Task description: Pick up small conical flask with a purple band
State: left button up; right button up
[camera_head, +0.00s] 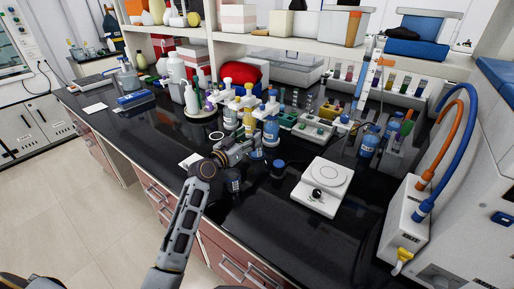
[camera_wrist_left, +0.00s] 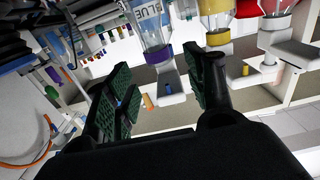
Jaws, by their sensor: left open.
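In the left wrist view, a clear flask with a purple band (camera_wrist_left: 157,53) and large blue lettering shows just beyond my fingertips, roughly in line with the gap between them. It appears inverted in that tilted view. In the head view, a blue vessel (camera_head: 271,131), probably the same one, stands at the right end of a row; its band is not clear there. My left gripper (camera_head: 246,150) is low in front of this row, open and empty. In the wrist view its green-padded fingers (camera_wrist_left: 160,90) are spread apart, short of the flask. My right gripper is not in view.
A yellow-banded flask (camera_wrist_left: 217,38) stands close beside it, with a red one (camera_wrist_left: 275,22) further along. A white hotplate (camera_head: 322,187) sits to the right, and a small dark blue-capped container (camera_head: 278,168) is near the gripper. The black bench (camera_head: 255,208) is clear in front.

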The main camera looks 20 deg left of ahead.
pick_arm(q)
jog(key=shift+w+d, duration=0.1)
jog(key=shift+w, duration=0.2)
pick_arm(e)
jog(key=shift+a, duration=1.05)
pick_arm(q)
jog(key=shift+w, duration=0.1)
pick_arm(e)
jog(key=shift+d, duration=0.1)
